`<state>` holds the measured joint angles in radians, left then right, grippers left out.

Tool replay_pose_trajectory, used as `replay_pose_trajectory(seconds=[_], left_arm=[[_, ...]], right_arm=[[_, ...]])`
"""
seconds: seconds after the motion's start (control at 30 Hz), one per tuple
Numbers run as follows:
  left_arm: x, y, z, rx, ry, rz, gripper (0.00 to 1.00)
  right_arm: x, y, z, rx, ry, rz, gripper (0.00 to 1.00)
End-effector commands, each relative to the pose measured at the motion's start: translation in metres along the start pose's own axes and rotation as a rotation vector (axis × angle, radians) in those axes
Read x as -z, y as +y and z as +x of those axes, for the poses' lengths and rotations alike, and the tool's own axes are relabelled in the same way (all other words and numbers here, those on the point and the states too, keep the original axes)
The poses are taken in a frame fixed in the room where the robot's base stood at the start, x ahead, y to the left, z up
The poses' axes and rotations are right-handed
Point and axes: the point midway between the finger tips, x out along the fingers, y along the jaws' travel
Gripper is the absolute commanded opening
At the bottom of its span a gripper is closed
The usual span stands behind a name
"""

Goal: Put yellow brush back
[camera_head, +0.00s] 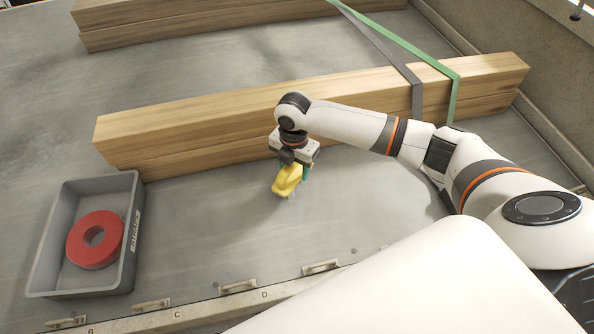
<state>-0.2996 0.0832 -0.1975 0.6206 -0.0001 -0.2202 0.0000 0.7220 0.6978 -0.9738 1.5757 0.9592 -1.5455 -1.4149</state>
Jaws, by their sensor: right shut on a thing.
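The yellow brush (287,180) is in the middle of the head view, held in my right gripper (292,163). The gripper points down and is shut on the brush. The brush is over the grey trailer floor, in front of the near wooden beams; I cannot tell whether it touches the floor. Part of the brush is hidden by the gripper. A small green part shows beside the brush at its right. My left gripper is not in view.
A grey crate (52,236) with a red ring (95,239) in it stands at the left. Stacked wooden beams (210,127) lie behind the gripper, with grey and green straps (455,95) over them. Metal handles (238,286) line the front edge. The floor between crate and brush is clear.

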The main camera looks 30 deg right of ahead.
Motion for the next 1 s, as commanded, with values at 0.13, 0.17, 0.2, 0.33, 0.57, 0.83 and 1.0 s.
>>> replay_pose_trajectory(seconds=[0.13, 0.17, 0.2, 0.33, 0.57, 0.83, 1.0], left_arm=[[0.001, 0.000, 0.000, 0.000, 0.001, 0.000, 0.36], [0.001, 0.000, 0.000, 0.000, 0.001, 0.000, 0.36], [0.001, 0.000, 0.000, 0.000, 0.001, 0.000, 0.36], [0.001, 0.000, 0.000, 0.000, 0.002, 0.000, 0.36], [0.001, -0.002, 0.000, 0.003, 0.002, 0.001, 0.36], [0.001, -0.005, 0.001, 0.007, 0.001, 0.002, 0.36], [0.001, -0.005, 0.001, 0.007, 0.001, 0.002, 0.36]], right_arm=[[0.000, 0.001, 0.012, -0.001, 0.000, 0.000, 0.31], [0.000, 0.001, 0.016, -0.002, 0.001, 0.000, 0.31], [0.000, 0.001, 0.022, -0.002, 0.000, 0.000, 0.31], [0.000, 0.000, 0.039, 0.000, 0.000, 0.000, 0.31], [0.000, 0.000, 0.040, 0.001, 0.001, 0.000, 0.31], [0.000, 0.001, 0.043, 0.000, 0.001, 0.000, 0.74], [0.000, 0.000, 0.043, 0.000, 0.001, 0.000, 0.74]])
